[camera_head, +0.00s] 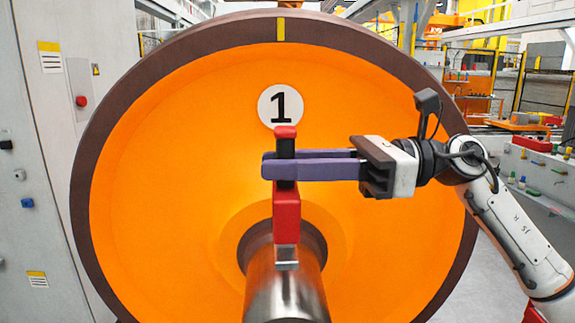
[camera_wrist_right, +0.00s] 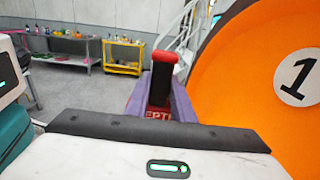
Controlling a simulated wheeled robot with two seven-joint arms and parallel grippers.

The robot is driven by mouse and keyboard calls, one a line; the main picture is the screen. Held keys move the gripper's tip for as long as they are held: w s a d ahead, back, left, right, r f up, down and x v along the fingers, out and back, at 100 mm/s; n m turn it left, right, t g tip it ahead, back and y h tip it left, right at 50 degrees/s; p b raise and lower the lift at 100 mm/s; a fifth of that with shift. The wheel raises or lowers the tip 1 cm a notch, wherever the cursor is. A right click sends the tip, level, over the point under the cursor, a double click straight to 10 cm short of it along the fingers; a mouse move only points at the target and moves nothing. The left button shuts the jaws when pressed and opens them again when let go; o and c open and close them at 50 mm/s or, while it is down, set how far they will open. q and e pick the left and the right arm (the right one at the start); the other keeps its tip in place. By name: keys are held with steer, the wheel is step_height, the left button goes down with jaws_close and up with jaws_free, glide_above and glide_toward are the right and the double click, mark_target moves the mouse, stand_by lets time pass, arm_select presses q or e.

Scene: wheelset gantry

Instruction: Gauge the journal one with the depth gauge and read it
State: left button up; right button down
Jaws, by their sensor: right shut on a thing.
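Wheel one is a large orange disc (camera_head: 160,200) with a dark brown rim and a round white plate marked 1 (camera_head: 281,106). The journal (camera_head: 286,295), a shiny metal cylinder, sticks out from its hub toward me. My right gripper (camera_head: 285,167) is shut on the black grip of the red depth gauge (camera_head: 287,218), which is upright. The gauge's metal foot is at the top of the journal; I cannot tell whether they touch. In the right wrist view the gauge (camera_wrist_right: 164,57) stands between the purple fingers, its lettering partly hidden. No reading shows. My left gripper is not in view.
A grey cabinet (camera_head: 45,130) with a red button stands close on the left. A workbench (camera_head: 535,165) with small coloured items is at the right. The right wrist view shows a yellow cart (camera_wrist_right: 123,56) and a grey table (camera_wrist_right: 60,58) across open floor.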

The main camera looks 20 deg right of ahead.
mark_target(287, 199)
steer(key=shift+f+b, duration=2.1)
steer(key=shift+f, duration=0.2)
stand_by(1.3)
